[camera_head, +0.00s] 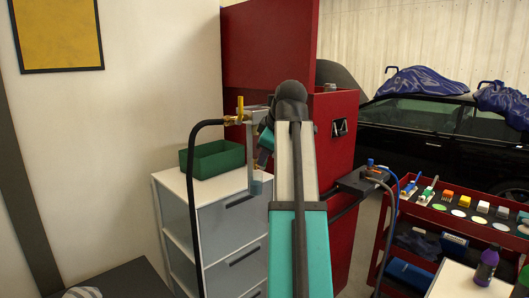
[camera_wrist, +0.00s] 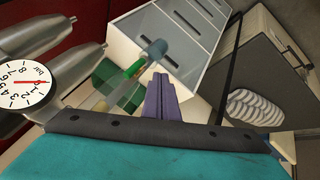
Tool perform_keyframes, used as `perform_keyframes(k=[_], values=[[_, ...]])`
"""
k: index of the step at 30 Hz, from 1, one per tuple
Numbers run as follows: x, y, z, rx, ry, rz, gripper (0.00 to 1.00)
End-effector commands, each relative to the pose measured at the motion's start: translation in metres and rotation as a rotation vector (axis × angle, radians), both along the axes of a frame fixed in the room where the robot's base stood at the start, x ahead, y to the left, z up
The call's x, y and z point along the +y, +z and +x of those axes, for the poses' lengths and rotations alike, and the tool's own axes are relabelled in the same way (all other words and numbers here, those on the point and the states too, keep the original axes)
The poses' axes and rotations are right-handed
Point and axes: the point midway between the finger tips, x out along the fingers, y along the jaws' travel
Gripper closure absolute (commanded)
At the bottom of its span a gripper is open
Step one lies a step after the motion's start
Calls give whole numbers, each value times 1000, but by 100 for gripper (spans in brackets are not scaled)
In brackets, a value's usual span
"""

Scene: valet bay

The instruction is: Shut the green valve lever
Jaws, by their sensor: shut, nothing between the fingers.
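The green valve lever (camera_wrist: 134,70) shows in the wrist view, on a pale pipe just below its blue-grey end piece (camera_wrist: 155,50). I cannot make out the lever in the head view, where my arm covers part of the pipework. My gripper (camera_wrist: 161,80) shows as purple fingers, shut and empty. In the picture its tips lie just right of and below the lever; I cannot tell whether they touch. The blue-grey end piece also shows in the head view (camera_head: 257,185), beside my arm.
A green tray (camera_head: 213,159) sits on a white drawer cabinet (camera_head: 229,220). A yellow lever (camera_head: 240,105) and black hose (camera_head: 196,200) are left of my arm. A red panel (camera_head: 268,50) stands behind. A blue lever (camera_head: 371,164) is at right. A gauge (camera_wrist: 25,85) shows at wrist-view left.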

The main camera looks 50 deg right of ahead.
Motion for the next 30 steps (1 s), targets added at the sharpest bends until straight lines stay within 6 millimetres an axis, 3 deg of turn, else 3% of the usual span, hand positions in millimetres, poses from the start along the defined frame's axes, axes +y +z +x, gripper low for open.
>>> perform_keyframes(k=[9, 21, 30], values=[[-27, 3, 14, 0, -1, 1, 100], [-23, 1, 14, -1, -1, 0, 100], [-35, 2, 15, 0, -10, 0, 100]])
